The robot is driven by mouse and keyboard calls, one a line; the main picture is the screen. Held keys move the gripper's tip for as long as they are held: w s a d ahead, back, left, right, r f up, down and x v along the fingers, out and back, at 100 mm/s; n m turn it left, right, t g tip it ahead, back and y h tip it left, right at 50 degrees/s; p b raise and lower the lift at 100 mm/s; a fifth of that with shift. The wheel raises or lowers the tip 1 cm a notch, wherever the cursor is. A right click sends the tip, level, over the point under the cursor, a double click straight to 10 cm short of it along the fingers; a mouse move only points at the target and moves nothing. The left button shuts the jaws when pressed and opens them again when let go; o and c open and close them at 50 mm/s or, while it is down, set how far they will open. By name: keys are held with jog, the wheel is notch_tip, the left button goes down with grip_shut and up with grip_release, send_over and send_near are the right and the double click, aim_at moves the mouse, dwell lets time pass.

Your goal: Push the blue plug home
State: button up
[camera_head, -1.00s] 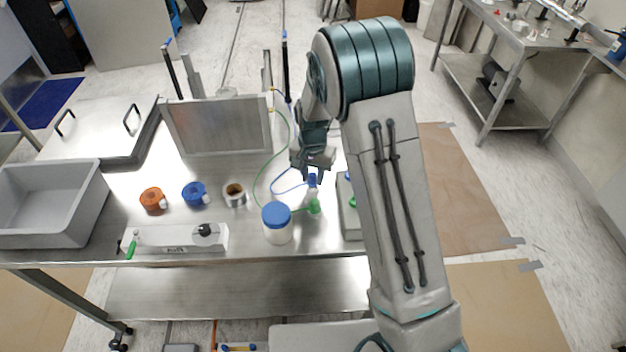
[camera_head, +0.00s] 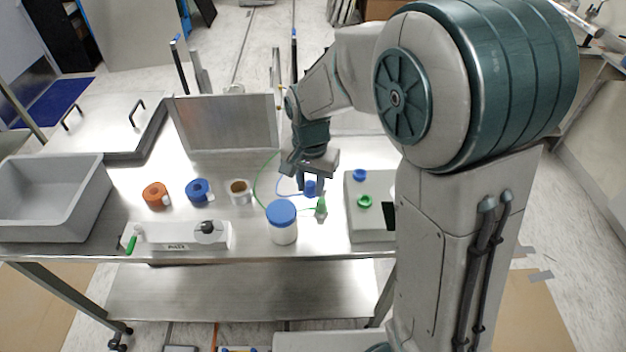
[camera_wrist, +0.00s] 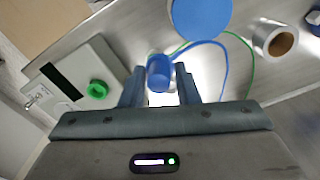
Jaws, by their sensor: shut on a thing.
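The blue plug (camera_head: 310,189) is between the fingers of my gripper (camera_head: 314,177), which is shut on it above the table. The plug also shows in the wrist view (camera_wrist: 159,72), with its blue line looping to the right. The grey box (camera_head: 352,223) stands right of my gripper in the head view, carrying a blue socket (camera_head: 360,174) and a green socket (camera_head: 364,201). The plug is apart from the box. In the wrist view the green socket (camera_wrist: 97,89) shows on the box at left; the blue socket is hidden there.
A green plug (camera_head: 321,208) stands on the table near a white jar with a blue lid (camera_head: 281,212). Rolls of orange tape (camera_head: 155,194), blue tape (camera_head: 198,189) and silver tape (camera_head: 239,191) lie left. A grey bin (camera_head: 50,195) is at the far left.

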jog(key=shift+w+d+r, duration=0.15)
jog(key=shift+d+r, duration=0.15)
jog(key=w+d+r+p, duration=0.2)
jog(key=w+d+p, duration=0.2)
jog(key=w+d, duration=0.7)
jog(key=shift+s+d+f+b, duration=0.15)
jog(key=shift+d+f+b, duration=0.1)
jog(key=shift+f+b, duration=0.35)
jog(key=shift+s+d+f+b, duration=0.1)
jog(key=shift+d+f+b, duration=0.1)
jog(key=shift+f+b, duration=0.45)
jog(key=shift+s+d+f+b, duration=0.15)
jog(key=shift+d+f+b, duration=0.15)
jog(key=shift+f, duration=0.55)
jog(key=shift+f+b, duration=0.3)
jog(key=shift+f+b, duration=0.3)
jog(key=shift+f, duration=0.15)
jog(key=shift+f, duration=0.2)
jog(key=shift+f+b, duration=0.3)
jog(key=shift+b, duration=0.1)
jog(key=shift+f+b, duration=0.3)
jog(key=shift+f, duration=0.1)
dwell(1.7)
